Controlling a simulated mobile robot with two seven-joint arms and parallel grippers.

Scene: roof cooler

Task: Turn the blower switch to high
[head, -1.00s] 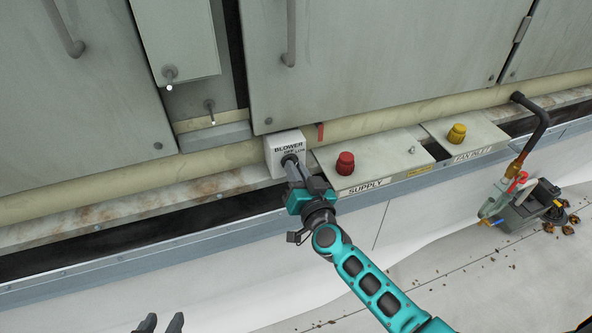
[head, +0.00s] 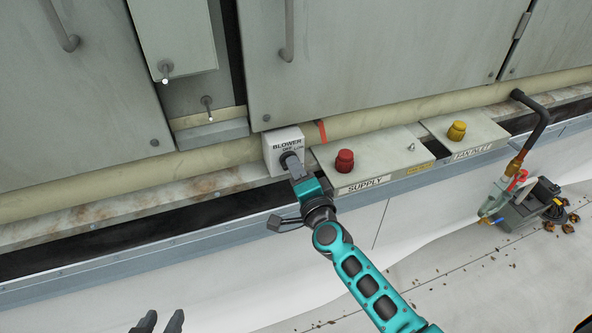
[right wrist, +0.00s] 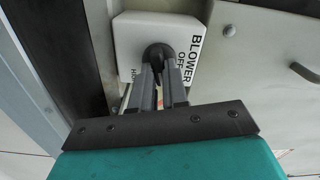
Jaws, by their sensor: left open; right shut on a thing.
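In the right wrist view the box (right wrist: 133,40) shows BLOWER, OFF and a partly hidden mark starting with H. My right gripper (head: 292,165) is at the front of the box, shut on the dark switch knob (right wrist: 157,54). The fingers cover much of the knob, so its exact setting cannot be read. My left gripper (head: 160,322) is open and empty at the bottom edge of the head view, far from the box.
A red knob (head: 344,161) sits on the SUPPLY box and a yellow knob (head: 457,131) on a box to its right. A beige pipe (head: 390,115) runs behind. A pump-like device (head: 532,205) stands at the right. An orange-red strip (head: 321,131) shows beside the switch box.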

